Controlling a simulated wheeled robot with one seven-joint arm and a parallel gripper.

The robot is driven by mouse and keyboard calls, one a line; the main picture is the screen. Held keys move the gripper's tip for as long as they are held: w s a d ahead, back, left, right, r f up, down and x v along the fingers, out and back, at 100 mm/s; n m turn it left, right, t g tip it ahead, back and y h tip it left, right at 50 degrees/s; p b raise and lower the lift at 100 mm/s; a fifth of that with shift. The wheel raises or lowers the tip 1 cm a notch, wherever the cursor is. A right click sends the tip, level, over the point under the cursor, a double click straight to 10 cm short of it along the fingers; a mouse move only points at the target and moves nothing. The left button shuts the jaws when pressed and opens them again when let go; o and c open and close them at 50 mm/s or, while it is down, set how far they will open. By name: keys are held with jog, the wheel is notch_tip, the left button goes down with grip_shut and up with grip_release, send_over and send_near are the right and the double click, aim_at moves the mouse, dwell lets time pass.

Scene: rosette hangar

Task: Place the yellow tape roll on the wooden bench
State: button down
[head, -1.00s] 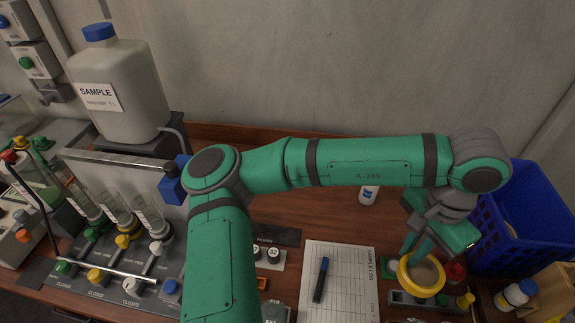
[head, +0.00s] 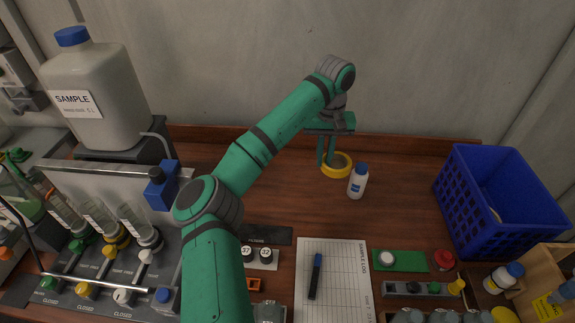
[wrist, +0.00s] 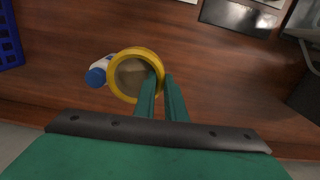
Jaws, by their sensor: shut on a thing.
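The yellow tape roll (head: 347,172) is at the back of the wooden bench (head: 405,215), lying flat beside a small white bottle. My gripper (head: 326,163) points down at it with its green fingers shut on the left part of the ring. The wrist view shows the roll (wrist: 112,85) too, with the fingers (wrist: 160,80) pinching its rim, one inside and one outside. The roll is at or just above the bench top; I cannot tell if it touches.
The white bottle with a blue cap (head: 357,183) stands very close to the roll. A blue crate (head: 470,200) is at the right, and a sample log sheet with a pen (head: 315,275) lies in front. The bench between crate and bottle is clear.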

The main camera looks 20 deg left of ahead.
jog(key=shift+w+a+f+n, duration=0.4)
jog(key=shift+a+f+n, duration=0.45)
jog(key=shift+a+f, duration=1.4)
jog(key=shift+w+a+f+n, duration=0.4)
jog(key=shift+a+f+n, duration=0.4)
jog(key=shift+a+f, duration=1.4)
jog(key=shift+w+a+f+n, duration=0.4)
jog(key=shift+a+f+n, duration=0.65)
jog(key=shift+f, duration=2.15)
jog(key=shift+a+f, duration=0.2)
jog(key=shift+f, duration=0.4)
jog(key=c, duration=1.7)
grip_release()
jog(key=shift+c, duration=0.2)
notch_tip(320, 180, up, 11)
jog(key=shift+a+f, duration=0.1)
jog(key=shift+f, duration=0.05)
